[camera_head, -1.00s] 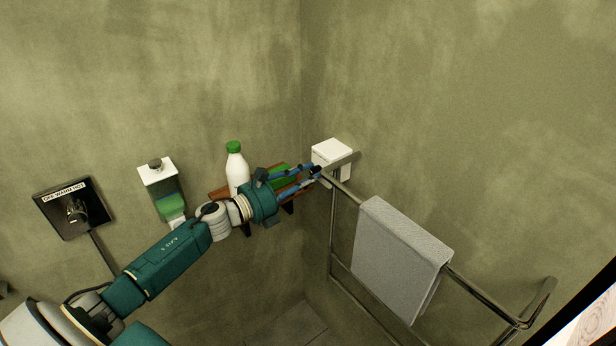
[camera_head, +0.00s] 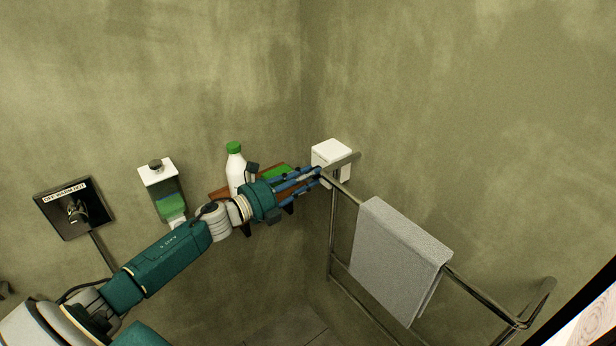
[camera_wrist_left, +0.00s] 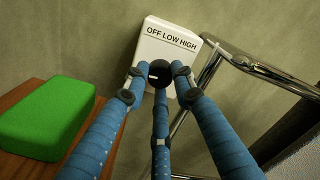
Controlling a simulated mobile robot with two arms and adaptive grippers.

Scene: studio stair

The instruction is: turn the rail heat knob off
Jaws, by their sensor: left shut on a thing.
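The rail heat box (camera_head: 331,152) is a white unit on the right wall near the corner. The left wrist view shows its face (camera_wrist_left: 170,42) with the label OFF LOW HIGH. The black knob (camera_wrist_left: 159,74) with a pale mark sits below the label. My left gripper (camera_head: 318,175) is shut on the knob, its blue fingers (camera_wrist_left: 158,84) around it. The mark lies roughly level, on the knob's left part; which setting it points to I cannot tell. In the head view the fingers hide the knob. My right gripper is not in view.
A metal towel rail (camera_head: 468,288) with a grey towel (camera_head: 400,260) runs right of the box. A wooden shelf (camera_wrist_left: 22,104) holds a green block (camera_wrist_left: 45,120) and a white bottle (camera_head: 236,172). A soap dispenser (camera_head: 160,178) and a shower control (camera_head: 75,208) are on the left wall.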

